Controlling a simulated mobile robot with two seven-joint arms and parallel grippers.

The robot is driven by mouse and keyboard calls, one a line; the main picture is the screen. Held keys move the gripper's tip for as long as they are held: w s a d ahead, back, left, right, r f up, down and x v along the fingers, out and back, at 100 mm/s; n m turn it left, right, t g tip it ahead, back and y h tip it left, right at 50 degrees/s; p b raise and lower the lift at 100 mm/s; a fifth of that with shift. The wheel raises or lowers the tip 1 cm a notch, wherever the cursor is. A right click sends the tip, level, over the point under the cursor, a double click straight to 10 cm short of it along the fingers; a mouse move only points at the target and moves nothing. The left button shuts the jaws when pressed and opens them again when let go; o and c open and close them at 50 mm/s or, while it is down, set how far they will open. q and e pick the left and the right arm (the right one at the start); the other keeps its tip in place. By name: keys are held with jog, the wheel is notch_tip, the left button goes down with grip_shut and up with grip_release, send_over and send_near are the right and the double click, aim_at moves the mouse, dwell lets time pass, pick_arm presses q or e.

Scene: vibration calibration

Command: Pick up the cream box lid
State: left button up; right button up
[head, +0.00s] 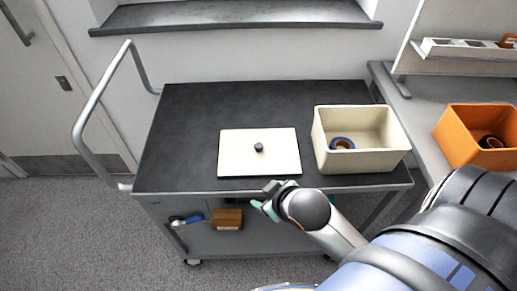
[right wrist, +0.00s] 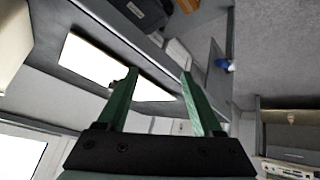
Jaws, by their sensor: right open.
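The cream box lid (head: 238,158) lies flat on the dark top of the cart (head: 190,115), with a small dark knob (head: 258,147) at its middle. In the right wrist view the lid shows as a bright panel (right wrist: 95,60), partly hidden behind a finger. The open cream box (head: 366,161) stands to the right of the lid, apart from it. My right gripper (head: 268,200) is at the cart's front edge, just in front of the lid and apart from the knob. Its green fingers (right wrist: 159,74) are open with nothing held between them. My left gripper is out of view.
A blue ring (head: 342,143) lies in the cream box. An orange bin (head: 462,138) stands on the bench at the right. The cart has a metal handle (head: 98,90) at the left. A wooden block (head: 227,219) sits on its lower shelf. The cart top left of the lid is clear.

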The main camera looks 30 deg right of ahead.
jog(key=w+a+r+n+t+y, duration=0.25)
jog(key=w+r+t, duration=0.25)
jog(key=w+r, duration=0.35)
jog(key=w+a+r+n+t+y, duration=0.1)
jog(key=w+a+r+n+t, duration=0.25)
jog(key=w+r+t, duration=0.5)
jog(key=s+a+r+n+g+y, duration=0.2)
jog(key=a+r+n+g+y, duration=0.45)
jog(key=n, duration=0.55)
jog(key=s+a+r+n+g+y, duration=0.25)
jog(key=a+n+g+y, duration=0.25)
jog(key=a+n+y, duration=0.45)
jog(key=n+g+h, duration=0.9)
jog(key=g+h, duration=0.1)
jog(key=h, duration=0.9)
send_over(259, 145)
notch_tip(259, 145, down, 14)
jog(key=shift+m, duration=0.25)
notch_tip(259, 145, down, 12)
